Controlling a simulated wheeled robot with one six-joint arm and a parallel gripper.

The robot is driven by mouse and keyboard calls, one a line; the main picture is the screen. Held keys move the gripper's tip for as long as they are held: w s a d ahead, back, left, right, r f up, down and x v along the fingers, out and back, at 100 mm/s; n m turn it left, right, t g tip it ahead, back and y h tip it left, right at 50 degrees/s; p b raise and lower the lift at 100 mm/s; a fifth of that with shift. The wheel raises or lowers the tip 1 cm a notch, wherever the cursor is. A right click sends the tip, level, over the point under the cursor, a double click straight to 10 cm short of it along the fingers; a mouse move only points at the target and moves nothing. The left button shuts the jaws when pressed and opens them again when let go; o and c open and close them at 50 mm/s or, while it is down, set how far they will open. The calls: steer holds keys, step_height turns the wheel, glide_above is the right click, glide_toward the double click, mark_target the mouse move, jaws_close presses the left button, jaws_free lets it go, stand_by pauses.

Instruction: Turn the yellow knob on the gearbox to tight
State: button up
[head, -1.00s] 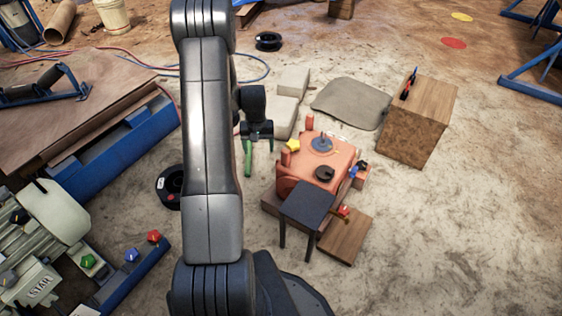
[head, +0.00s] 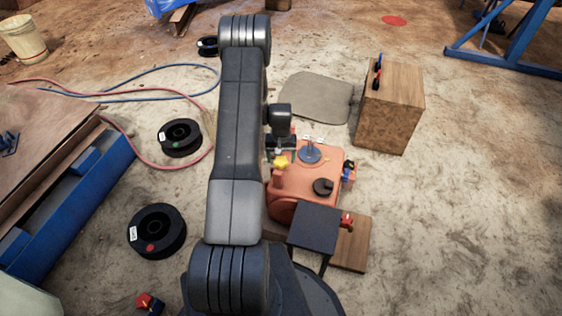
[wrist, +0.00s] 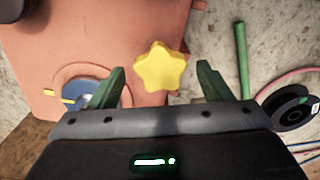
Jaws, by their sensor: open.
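In the head view my gripper is at the gearbox's left edge, partly hidden by my arm. The gearbox body (wrist: 95,35) fills the upper left of the wrist view.
A blue disc (head: 310,153) and a black knob (head: 323,187) stand on the gearbox top. A dark stool-like plate (head: 314,228) stands in front. A wooden box (head: 391,110) is at the right. A green rod (wrist: 242,60) shows in the wrist view.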

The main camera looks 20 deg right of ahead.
steer(key=shift+f, duration=0.75)
steer(key=c, duration=1)
